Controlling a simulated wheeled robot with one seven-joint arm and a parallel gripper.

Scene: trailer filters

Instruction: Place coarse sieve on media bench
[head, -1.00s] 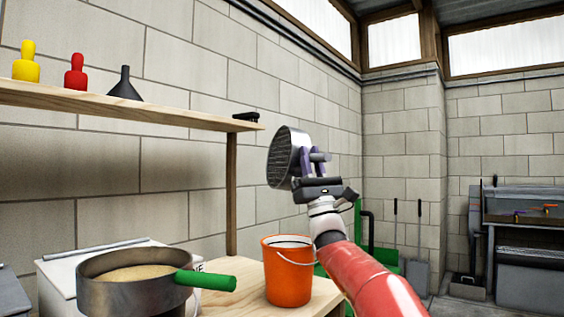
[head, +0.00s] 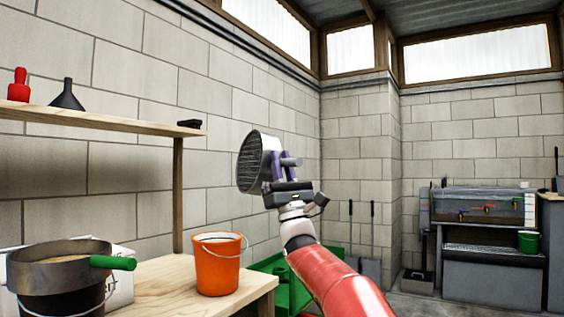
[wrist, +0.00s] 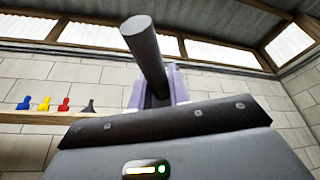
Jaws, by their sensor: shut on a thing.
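My gripper (head: 287,173) is raised near the middle of the head view, its purple fingers shut on the handle of a round metal sieve. The sieve (head: 257,162) is tilted on its side, with its dark mesh face turned to the left. In the wrist view the dark round handle (wrist: 147,55) stands up between the purple fingers (wrist: 177,85); the sieve's mesh is not visible there. A larger pan-like sieve with a green handle (head: 110,262) sits on a dark bucket at the lower left. I cannot tell which bench is the media bench.
An orange bucket (head: 218,265) stands on a wooden bench (head: 165,283). A wall shelf (head: 95,121) holds a red bottle (head: 19,86) and a black funnel (head: 66,95). A grey bench with a tank (head: 478,205) and a green bucket (head: 528,242) is at the far right. Open floor lies before it.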

